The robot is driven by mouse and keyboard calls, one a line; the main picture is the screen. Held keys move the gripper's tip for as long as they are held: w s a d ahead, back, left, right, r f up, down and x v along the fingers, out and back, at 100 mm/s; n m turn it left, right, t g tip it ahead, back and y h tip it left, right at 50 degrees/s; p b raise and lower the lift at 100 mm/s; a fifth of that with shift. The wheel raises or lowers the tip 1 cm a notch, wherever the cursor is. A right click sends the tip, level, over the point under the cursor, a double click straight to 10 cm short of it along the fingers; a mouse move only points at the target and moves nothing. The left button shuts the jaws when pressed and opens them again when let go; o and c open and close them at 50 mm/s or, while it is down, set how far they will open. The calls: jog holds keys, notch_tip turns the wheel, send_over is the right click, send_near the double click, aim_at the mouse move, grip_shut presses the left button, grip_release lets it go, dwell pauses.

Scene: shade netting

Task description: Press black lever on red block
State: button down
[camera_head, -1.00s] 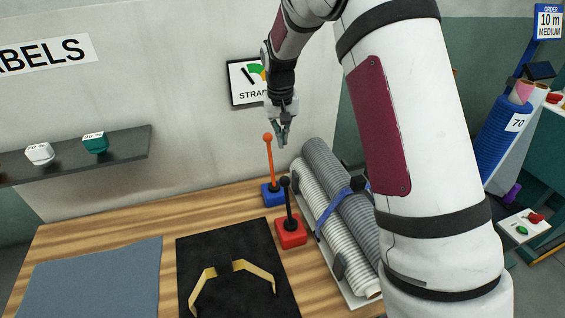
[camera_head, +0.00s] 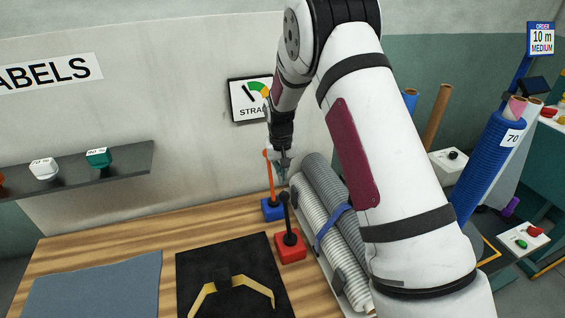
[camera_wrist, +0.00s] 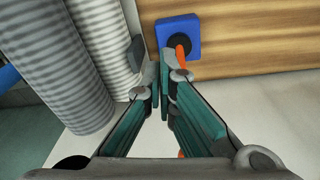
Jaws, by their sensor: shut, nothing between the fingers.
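The red block (camera_head: 290,247) sits on the wooden table, with its black lever (camera_head: 287,217) standing nearly upright and a black knob on top. Behind it is a blue block (camera_head: 272,209) with an orange lever (camera_head: 269,176). My gripper (camera_head: 282,178) is shut and empty, hanging just right of the orange lever, above and behind the black lever. In the wrist view my closed fingertips (camera_wrist: 164,52) are beside the blue block (camera_wrist: 178,36) and its orange lever (camera_wrist: 180,47); I cannot tell if they touch. The red block is not seen in the wrist view.
Rolls of grey netting (camera_head: 338,205) with a blue strap lie right of the blocks. A black mat (camera_head: 235,260) with a yellow-handled tool (camera_head: 232,284) is left of the red block. A grey-blue sheet (camera_head: 92,292) lies further left. A wall gauge (camera_head: 250,98) hangs behind.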

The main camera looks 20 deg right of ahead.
jog(key=shift+s+a+p, duration=0.2)
jog(key=shift+s+p, duration=0.3)
jog(key=shift+s, duration=0.45)
jog(key=shift+s+a+p, duration=0.15)
jog(key=shift+s+p, duration=0.35)
jog(key=shift+s, duration=0.45)
